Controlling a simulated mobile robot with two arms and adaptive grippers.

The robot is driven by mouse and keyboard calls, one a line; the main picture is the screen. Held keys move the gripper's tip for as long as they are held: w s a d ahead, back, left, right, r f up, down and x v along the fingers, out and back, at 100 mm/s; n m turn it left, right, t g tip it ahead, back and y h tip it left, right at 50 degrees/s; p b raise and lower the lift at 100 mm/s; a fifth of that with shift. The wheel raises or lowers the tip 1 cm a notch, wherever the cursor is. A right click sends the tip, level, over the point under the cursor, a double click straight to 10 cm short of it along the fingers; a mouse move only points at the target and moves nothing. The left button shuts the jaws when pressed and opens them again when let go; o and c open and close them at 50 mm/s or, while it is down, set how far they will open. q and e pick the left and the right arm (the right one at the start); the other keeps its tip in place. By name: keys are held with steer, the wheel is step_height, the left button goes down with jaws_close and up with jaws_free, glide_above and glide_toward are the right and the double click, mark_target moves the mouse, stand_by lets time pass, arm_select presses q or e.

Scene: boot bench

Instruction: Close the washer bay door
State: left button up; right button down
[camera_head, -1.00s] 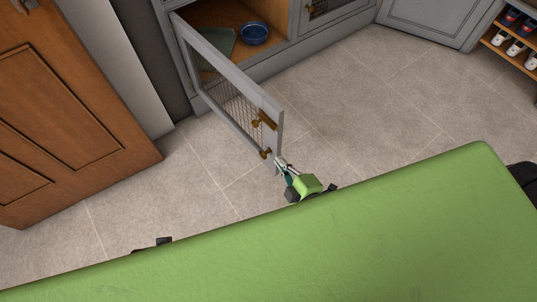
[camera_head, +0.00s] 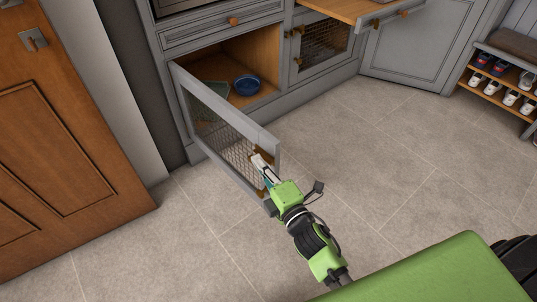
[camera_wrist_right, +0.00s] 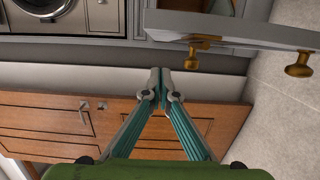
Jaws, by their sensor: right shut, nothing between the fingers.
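The washer bay door, a grey frame with a wire mesh panel (camera_head: 226,138), stands wide open and juts out over the floor from the low bay at the left of the cabinets. Its brass fittings are near its free end. My right gripper (camera_head: 260,164) is shut and empty, close to that free end, and partly covers the brass fitting; contact cannot be told. In the right wrist view, the shut fingertips (camera_wrist_right: 161,82) lie below and left of a grey door edge (camera_wrist_right: 245,30) with two brass knobs. My left gripper is not in view.
The open bay holds a blue bowl (camera_head: 247,85) and a green item. A brown wooden door (camera_head: 75,150) stands at the left. A shoe rack (camera_head: 500,85) is at the far right. The tiled floor (camera_head: 370,150) between is clear.

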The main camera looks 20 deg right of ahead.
mark_target(269, 154)
steer(key=shift+w+d, duration=0.65)
steer(key=shift+d, duration=0.2)
steer(key=shift+w+d, duration=0.65)
steer(key=shift+d, duration=0.2)
steer(key=shift+d, duration=0.1)
